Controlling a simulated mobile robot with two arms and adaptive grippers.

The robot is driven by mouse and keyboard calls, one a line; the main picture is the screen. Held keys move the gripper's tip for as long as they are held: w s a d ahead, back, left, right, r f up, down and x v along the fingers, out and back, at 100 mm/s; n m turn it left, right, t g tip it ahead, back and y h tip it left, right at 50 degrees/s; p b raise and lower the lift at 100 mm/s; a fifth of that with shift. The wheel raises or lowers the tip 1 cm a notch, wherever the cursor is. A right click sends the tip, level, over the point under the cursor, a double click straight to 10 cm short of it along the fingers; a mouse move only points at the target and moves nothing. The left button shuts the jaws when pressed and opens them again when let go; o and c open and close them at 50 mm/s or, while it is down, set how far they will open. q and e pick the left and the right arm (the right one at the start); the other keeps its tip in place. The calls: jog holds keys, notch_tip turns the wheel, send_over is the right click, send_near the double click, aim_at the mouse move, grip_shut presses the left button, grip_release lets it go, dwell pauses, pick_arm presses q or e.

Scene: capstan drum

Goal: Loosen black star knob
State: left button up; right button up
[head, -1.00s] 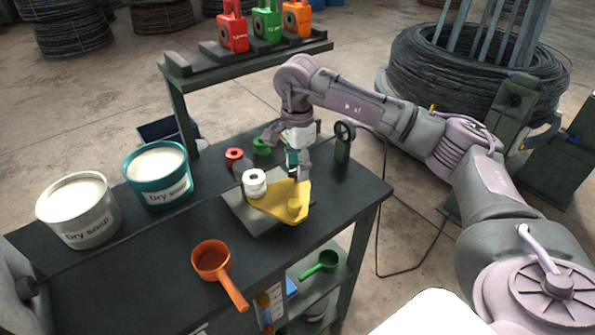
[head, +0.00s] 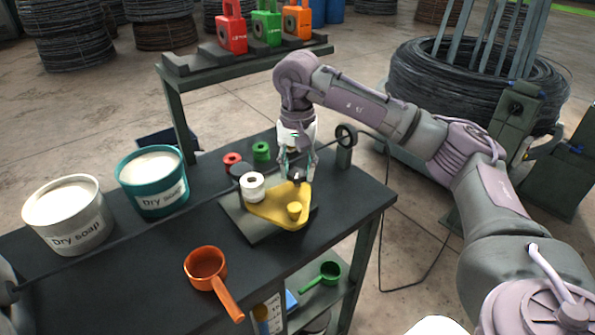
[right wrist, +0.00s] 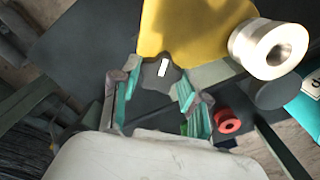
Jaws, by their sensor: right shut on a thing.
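The black star knob (head: 297,175) stands at the back corner of the yellow plate (head: 268,212). In the right wrist view the dark knob (right wrist: 150,98) with a white mark lies between my fingers, beside the yellow plate (right wrist: 190,28). My right gripper (head: 297,168) points down over the knob and is shut on it; the wrist view shows the teal-padded fingers (right wrist: 155,100) on either side. The knob's underside is hidden. My left gripper does not show; only a grey part of that arm appears at the left edge.
A white spool (head: 252,187) and a yellow post (head: 294,210) stand on the plate. Red (head: 232,159) and green (head: 262,150) rings lie behind. Two Dry soap buckets (head: 152,182) and an orange scoop (head: 207,268) stand left and in front. A black ring stand (head: 345,145) is close right.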

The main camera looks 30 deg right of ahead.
aim_at(298, 173)
jog(key=n+b, duration=0.1)
jog(key=n, duration=0.3)
jog(key=shift+n, duration=0.3)
jog(key=shift+r+n+b, duration=0.1)
jog(key=shift+n+b, duration=0.2)
jog(key=shift+n, duration=2)
jog(key=o, duration=1.1)
jog(key=shift+o, duration=0.2)
notch_tip(298, 173, up, 12)
jog(key=shift+s, duration=0.1)
